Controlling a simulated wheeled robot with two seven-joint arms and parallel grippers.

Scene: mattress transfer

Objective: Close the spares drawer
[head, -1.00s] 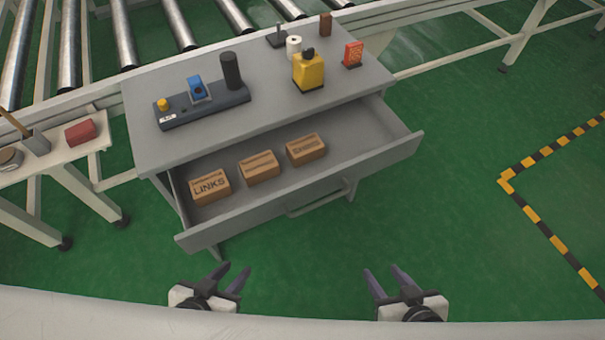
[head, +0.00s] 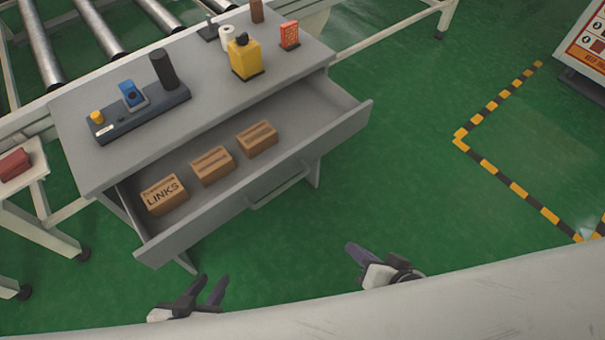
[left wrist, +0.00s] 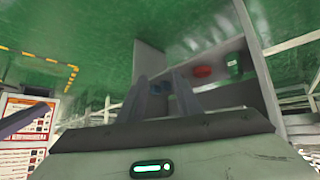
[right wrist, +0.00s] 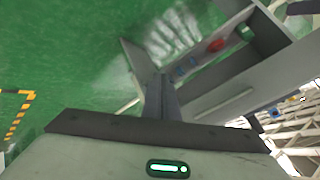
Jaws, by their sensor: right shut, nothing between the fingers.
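The spares drawer (head: 345,128) of the grey cabinet is pulled well out. Its bar handle (head: 280,187) is on the front panel. Three cardboard boxes lie inside: one marked LINKS (head: 163,194), a middle one (head: 212,165) and a far one (head: 257,138). My left gripper (head: 207,289) is open and empty, in front of the drawer's left end and apart from it. My right gripper (head: 352,250) is shut and empty, to the right of the handle and nearer to me, touching nothing. Its closed fingers also show in the right wrist view (right wrist: 162,95).
The cabinet top (head: 95,165) carries a dark tray with a blue device (head: 131,95), a yellow container (head: 244,58) and a red item (head: 289,36). A roller conveyor (head: 90,22) runs behind. A small side table (head: 30,180) stands left.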

